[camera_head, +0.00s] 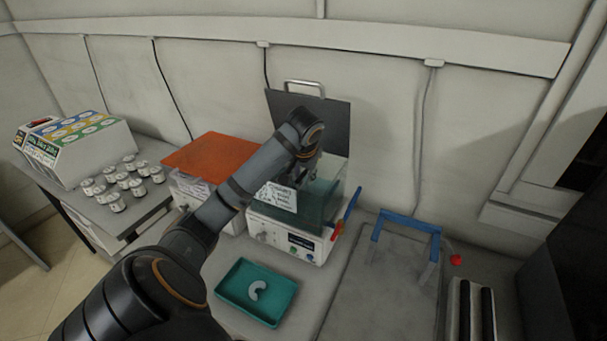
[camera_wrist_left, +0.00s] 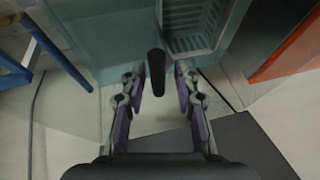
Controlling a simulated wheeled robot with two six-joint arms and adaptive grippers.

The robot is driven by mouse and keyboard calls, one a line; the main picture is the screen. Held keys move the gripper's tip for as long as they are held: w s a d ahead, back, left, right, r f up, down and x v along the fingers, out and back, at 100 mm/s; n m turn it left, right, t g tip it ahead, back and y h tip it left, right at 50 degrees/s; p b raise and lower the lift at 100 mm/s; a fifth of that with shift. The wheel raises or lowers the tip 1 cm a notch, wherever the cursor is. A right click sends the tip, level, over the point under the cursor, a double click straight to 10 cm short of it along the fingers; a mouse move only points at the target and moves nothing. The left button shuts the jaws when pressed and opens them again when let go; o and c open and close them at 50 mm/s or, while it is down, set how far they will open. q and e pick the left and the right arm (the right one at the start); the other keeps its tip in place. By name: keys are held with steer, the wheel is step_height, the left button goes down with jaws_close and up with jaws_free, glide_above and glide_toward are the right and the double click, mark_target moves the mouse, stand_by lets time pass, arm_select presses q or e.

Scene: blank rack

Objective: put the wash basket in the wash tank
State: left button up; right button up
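The wash tank (camera_head: 325,205) is a teal see-through bath on a white unit with its dark lid (camera_head: 335,115) raised behind it. My left arm reaches over the tank, and its gripper (camera_head: 303,176) is partly hidden behind the wrist in the head view. In the left wrist view the left gripper (camera_wrist_left: 157,85) is open, with a dark upright handle (camera_wrist_left: 156,68) between its fingers and gaps on both sides. A grey slotted basket (camera_wrist_left: 197,28) shows beyond the fingers, seemingly within the tank. Whether the handle joins the basket is unclear. My right gripper is out of view.
A box with an orange top (camera_head: 215,160) stands left of the tank. A green tray (camera_head: 243,309) holding a white curved piece lies in front. A blue frame (camera_head: 408,222) stands at right. Several small jars (camera_head: 128,180) sit on the left bench.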

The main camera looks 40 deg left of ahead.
arm_select(q)
steer(key=shift+r, duration=0.15)
steer(key=shift+d+r, duration=0.1)
steer(key=shift+r, duration=0.15)
steer(key=v, duration=0.3)
steer(key=shift+r, duration=0.2)
steer(key=p+v, duration=0.8)
steer(key=shift+s+p, duration=0.2)
steer(key=shift+p, duration=0.15)
steer(key=shift+d, duration=0.1)
